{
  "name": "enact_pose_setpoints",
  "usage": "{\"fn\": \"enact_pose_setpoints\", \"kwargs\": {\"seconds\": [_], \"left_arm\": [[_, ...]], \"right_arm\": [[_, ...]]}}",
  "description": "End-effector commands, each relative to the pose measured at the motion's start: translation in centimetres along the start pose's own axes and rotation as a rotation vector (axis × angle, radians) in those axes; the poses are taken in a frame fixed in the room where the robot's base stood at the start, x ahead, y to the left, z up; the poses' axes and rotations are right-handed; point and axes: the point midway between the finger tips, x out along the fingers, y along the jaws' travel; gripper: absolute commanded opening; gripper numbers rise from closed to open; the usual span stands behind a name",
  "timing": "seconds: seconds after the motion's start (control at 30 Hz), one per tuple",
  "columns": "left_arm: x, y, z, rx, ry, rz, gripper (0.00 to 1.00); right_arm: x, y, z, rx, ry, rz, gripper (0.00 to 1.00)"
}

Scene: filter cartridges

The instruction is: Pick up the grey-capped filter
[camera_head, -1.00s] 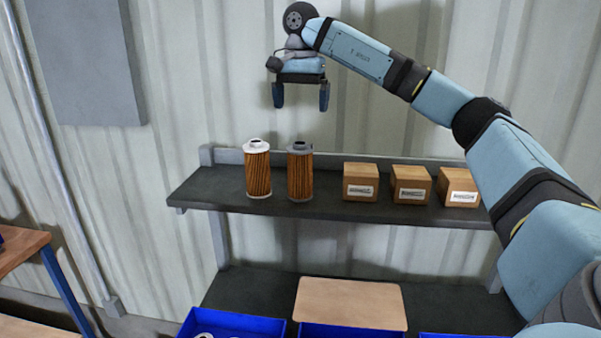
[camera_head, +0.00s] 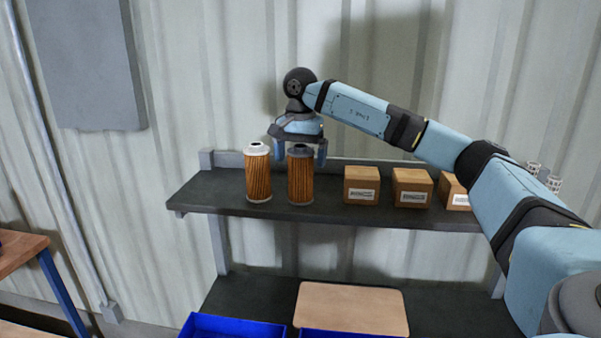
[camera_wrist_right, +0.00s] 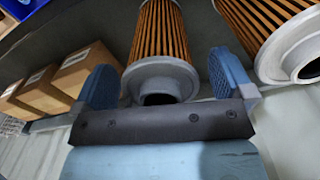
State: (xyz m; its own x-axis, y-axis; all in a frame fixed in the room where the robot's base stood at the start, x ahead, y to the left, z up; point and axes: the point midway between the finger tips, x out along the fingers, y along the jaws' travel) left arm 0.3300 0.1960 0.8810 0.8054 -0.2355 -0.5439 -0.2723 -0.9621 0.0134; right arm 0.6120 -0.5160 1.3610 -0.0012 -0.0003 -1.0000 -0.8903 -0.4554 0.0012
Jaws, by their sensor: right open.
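The grey-capped filter (camera_head: 300,178) stands upright on the dark shelf, with an orange-brown pleated body. My right gripper (camera_head: 300,157) is open above and around its cap, pointing down, one finger to each side. In the right wrist view the grey-capped filter (camera_wrist_right: 160,55) lies between the two blue fingers of my right gripper (camera_wrist_right: 163,85), with visible gaps on both sides. A white-capped filter (camera_head: 257,178) stands just to its left on the shelf; it also shows in the right wrist view (camera_wrist_right: 275,38), close beside one finger. My left gripper is not in view.
The shelf (camera_head: 225,200) also holds several cardboard boxes (camera_head: 361,187) to the right of the filters. Blue bins (camera_head: 232,328) and a tan board (camera_head: 350,307) are below. A wooden table (camera_head: 20,248) stands at the left. A corrugated wall is close behind the shelf.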

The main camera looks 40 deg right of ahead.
Motion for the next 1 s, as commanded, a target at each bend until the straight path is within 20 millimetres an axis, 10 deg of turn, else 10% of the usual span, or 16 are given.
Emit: {"fn": "enact_pose_setpoints", "kwargs": {"seconds": [0.33, 0.6, 1.0], "left_arm": [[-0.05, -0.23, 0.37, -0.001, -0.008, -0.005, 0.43], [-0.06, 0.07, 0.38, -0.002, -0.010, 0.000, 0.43], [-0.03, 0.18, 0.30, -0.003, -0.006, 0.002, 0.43]], "right_arm": [[1.09, -0.01, 0.04, -0.001, 0.000, -0.001, 0.99], [1.07, 0.00, 0.03, -0.001, 0.000, -0.001, 0.43], [0.35, -0.05, 0.01, 0.000, 0.001, -0.003, 0.43]]}}
